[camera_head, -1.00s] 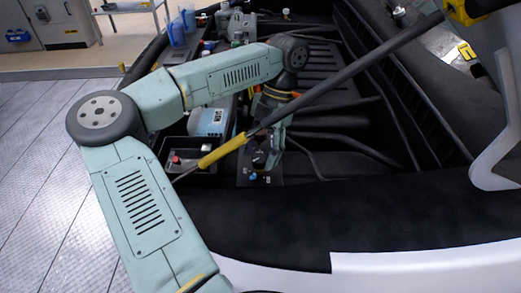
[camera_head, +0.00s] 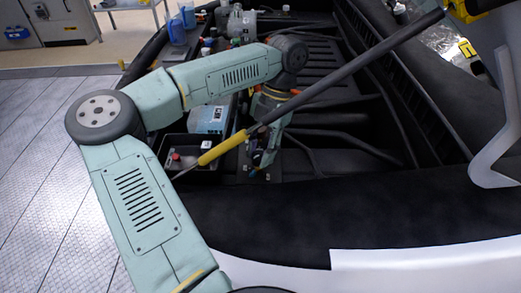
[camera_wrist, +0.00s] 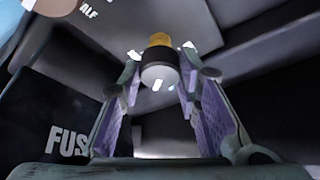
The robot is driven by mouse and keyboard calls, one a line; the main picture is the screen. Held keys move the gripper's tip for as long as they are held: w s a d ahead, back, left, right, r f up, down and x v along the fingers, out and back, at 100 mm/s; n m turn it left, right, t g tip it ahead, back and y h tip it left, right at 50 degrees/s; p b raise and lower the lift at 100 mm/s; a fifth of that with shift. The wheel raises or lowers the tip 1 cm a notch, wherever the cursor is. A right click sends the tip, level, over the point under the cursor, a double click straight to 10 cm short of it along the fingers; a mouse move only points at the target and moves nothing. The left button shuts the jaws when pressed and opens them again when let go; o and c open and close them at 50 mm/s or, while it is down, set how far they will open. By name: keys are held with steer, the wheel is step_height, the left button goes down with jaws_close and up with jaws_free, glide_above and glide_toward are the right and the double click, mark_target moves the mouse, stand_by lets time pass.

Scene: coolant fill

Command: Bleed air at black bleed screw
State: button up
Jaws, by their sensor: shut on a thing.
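A black round knob, which looks like the black bleed screw (camera_wrist: 160,75), has an orange-gold part beyond it in the wrist view. My gripper (camera_wrist: 161,84) has its two purple-padded fingers on either side of the knob and is shut on it at the fingertips. In the head view my gripper (camera_head: 260,157) points down into the engine bay, beside the dark bar. The knob cannot be made out there, as the gripper and the dark surroundings hide it.
A dark prop bar with a yellow grip (camera_head: 222,149) crosses the bay close to my gripper. A black box with a red terminal (camera_head: 176,157) lies left of it. A pale blue container (camera_head: 207,119) and bottles (camera_head: 241,24) stand behind. A "FUS" lettered black cover (camera_wrist: 66,136) is close by.

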steer(key=shift+c, duration=0.6)
steer(key=shift+m+b, duration=0.3)
steer(key=shift+b, duration=0.05)
steer(key=m+y+b, duration=0.1)
steer(key=m+b, duration=0.1)
steer(key=shift+f+m+t, duration=0.15)
steer(key=shift+m+t, duration=0.15)
steer(key=shift+t, duration=0.1)
steer(key=shift+s+d+m+t+b, duration=0.1)
steer(key=shift+m+t+b, duration=0.3)
steer(key=shift+m+b, duration=0.5)
steer(key=shift+s+m+t+b, duration=0.1)
steer(key=shift+m+t+b, duration=0.35)
steer(key=shift+m, duration=0.85)
steer(key=shift+r, duration=0.2)
steer(key=o, duration=1.1)
steer(key=shift+o, duration=0.2)
steer(key=shift+r+y, duration=0.1)
steer(key=shift+y, duration=0.2)
